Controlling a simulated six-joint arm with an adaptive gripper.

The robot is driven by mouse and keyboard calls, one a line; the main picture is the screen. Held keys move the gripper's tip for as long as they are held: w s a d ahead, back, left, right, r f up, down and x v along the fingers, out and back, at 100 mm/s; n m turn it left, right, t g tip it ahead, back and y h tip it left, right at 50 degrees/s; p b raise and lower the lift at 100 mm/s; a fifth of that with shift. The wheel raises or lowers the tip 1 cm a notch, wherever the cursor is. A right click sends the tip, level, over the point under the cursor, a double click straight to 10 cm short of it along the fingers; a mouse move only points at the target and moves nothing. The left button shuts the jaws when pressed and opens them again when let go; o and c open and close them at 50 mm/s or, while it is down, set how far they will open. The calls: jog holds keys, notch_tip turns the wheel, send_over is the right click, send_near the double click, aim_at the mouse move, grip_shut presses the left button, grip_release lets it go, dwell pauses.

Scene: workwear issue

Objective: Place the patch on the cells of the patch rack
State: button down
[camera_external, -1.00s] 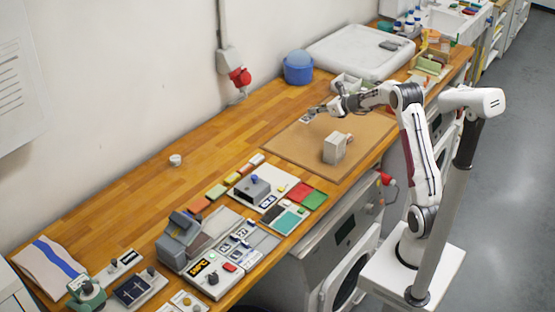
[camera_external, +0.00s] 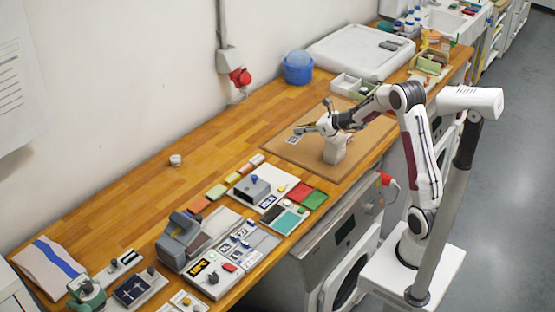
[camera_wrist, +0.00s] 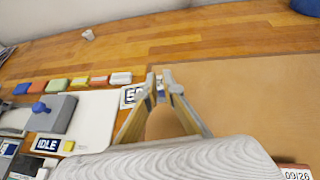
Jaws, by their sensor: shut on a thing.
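My gripper (camera_external: 303,131) is shut on a small white patch (camera_external: 293,140) with dark print, held over the brown mat. In the wrist view, my gripper (camera_wrist: 160,80) has its fingertips at the patch (camera_wrist: 131,97), which is partly hidden behind a finger. A grey board with cells (camera_external: 262,239), apparently the patch rack, lies at the front of the bench, left of my gripper and apart from it. Several small dark-and-white labelled pieces lie on it.
A grey device with a blue knob (camera_external: 253,187) stands on a white plate between my gripper and the board. A pale block (camera_external: 334,150) stands on the brown mat (camera_external: 285,153) below my arm. Coloured pieces line the plate's back. The bench behind is largely clear.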

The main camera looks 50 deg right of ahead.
jog(key=s+a+f+n+y, duration=0.1)
jog(key=s+a+f, duration=0.1)
jog(key=s+a, duration=1.2)
jog(key=a, duration=0.4)
jog(key=shift+n+y, duration=0.3)
jog(key=shift+n, duration=0.1)
jog(key=w+d+r+m+h, duration=0.1)
jog(key=w+d, duration=0.2)
jog(key=d, duration=0.8)
jog(key=w+d+m+h, duration=0.1)
jog(key=w+d, duration=0.2)
jog(key=d, duration=0.9)
jog(key=w+d+r+m+h, duration=0.1)
jog(key=w+d, duration=0.2)
jog(key=d, duration=0.8)
jog(key=shift+w+d+r+h, duration=0.15)
jog(key=shift+w+r+h, duration=0.15)
jog(key=shift+r, duration=0.05)
